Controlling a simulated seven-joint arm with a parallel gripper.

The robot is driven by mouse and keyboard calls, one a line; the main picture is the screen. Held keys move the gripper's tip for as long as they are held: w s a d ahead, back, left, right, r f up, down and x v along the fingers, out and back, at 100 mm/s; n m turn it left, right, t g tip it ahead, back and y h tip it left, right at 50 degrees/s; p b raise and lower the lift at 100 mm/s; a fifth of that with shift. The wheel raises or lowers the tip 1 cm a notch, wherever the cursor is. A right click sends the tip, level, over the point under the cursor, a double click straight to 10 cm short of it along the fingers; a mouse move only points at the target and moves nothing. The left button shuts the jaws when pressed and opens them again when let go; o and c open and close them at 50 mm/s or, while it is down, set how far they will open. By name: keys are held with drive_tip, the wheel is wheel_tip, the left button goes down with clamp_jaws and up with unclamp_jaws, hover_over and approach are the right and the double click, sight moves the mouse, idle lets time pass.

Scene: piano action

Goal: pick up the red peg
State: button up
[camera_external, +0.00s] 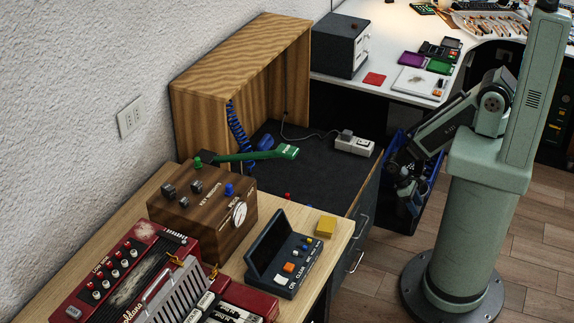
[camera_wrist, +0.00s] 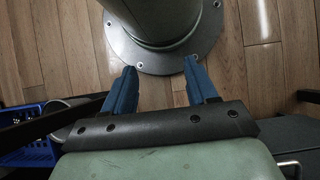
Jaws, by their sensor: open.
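A small red piece (camera_external: 287,196), which may be the red peg, shows at the front edge of the dark work surface, partly hidden behind the objects in front. It is too small to tell its shape. My gripper (camera_external: 408,188) hangs beside my base, to the right of the work surface and well apart from the red piece. In the wrist view my gripper (camera_wrist: 160,70) has its two blue fingers spread with nothing between them. That view shows the floor and my base, and no red peg.
A wooden cabinet (camera_external: 240,48) stands open over a dark mat (camera_external: 325,180). A white power strip (camera_external: 355,145) lies near the mat's right edge. A wooden control box (camera_external: 200,215), a dark console (camera_external: 283,255) and a yellow block (camera_external: 326,227) stand in front. A blue crate (camera_wrist: 30,150) is on the floor.

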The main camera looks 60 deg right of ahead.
drive_tip(key=shift+c, duration=0.6)
drive_tip(key=shift+w, duration=0.1)
